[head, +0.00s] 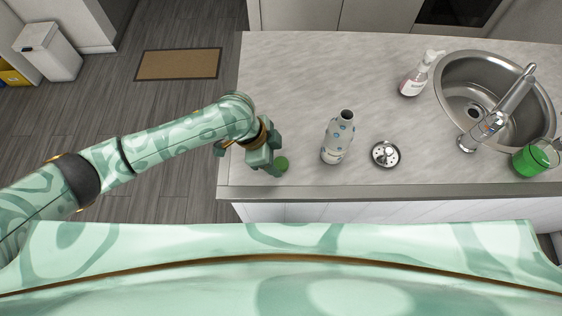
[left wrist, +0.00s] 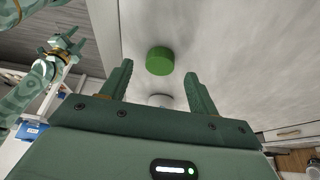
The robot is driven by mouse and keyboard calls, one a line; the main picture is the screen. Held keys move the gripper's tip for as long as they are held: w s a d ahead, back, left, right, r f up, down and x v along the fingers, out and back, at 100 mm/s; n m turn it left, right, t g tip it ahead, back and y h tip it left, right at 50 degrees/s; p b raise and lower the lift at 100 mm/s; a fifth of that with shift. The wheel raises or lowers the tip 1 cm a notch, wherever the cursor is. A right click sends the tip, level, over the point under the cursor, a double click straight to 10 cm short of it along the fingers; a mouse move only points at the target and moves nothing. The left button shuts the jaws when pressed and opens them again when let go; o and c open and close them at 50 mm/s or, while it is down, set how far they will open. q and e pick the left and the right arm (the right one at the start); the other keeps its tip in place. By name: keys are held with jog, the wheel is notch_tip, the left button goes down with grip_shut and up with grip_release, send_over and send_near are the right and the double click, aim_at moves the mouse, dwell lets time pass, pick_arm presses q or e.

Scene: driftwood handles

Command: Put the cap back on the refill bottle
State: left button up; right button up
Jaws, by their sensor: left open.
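The green cap (head: 282,163) lies on the grey counter near its front left corner. It also shows in the left wrist view (left wrist: 159,60), just beyond my fingertips. My left gripper (head: 272,166) is open and empty beside the cap, and its fingers (left wrist: 158,72) point toward it with the cap in the gap's line. The refill bottle (head: 338,138), pale with blue spots, stands upright to the right of the cap with its dark neck open. A gripper that seems to be my right one (left wrist: 66,46) shows small at the left of the wrist view; its jaws are unclear.
A round metal strainer (head: 385,154) lies right of the bottle. A pump soap bottle (head: 415,78), the sink (head: 452,90), its tap (head: 497,112) and a glass with green contents (head: 533,160) are farther right. The counter (head: 300,85) behind the cap is clear.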

aim_at(281, 162)
pick_arm(q)
jog(key=shift+x, duration=1.2)
jog(key=c, duration=1)
jog(key=shift+r, duration=0.15)
jog(key=shift+c, duration=0.2)
